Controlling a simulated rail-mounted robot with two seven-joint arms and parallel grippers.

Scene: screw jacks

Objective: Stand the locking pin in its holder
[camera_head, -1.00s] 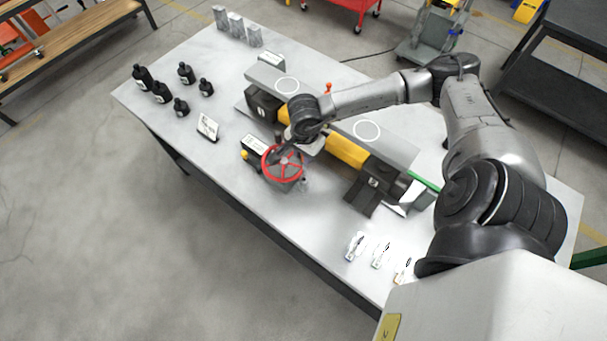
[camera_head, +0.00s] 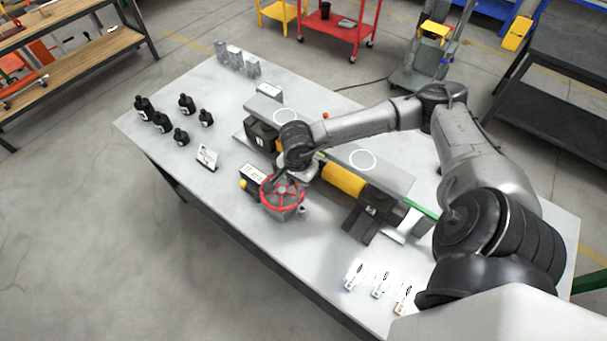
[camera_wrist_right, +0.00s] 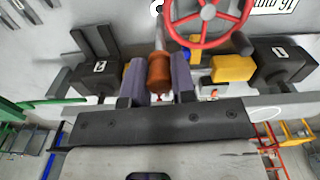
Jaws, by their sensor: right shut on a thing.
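My right gripper (camera_wrist_right: 158,82) is shut on the locking pin (camera_wrist_right: 158,72), which has an orange-brown grip between the two grey-purple fingers. Its pale shaft points away from the gripper, toward the top of the right wrist view. In the head view the right gripper (camera_head: 283,172) is over the table, close to the red handwheel (camera_head: 268,202); the pin there is hidden or too small to make out. The handwheel also shows in the right wrist view (camera_wrist_right: 207,12), just right of the pin. I cannot make out the pin's holder for sure. My left gripper is not in view.
The jack assembly with its yellow cylinder (camera_head: 343,180) lies beneath my right forearm. Black bottles (camera_head: 161,122) and a small sign card (camera_head: 207,156) stand at the table's left. Labelled packets (camera_head: 380,284) lie near the front edge. The left front tabletop is clear.

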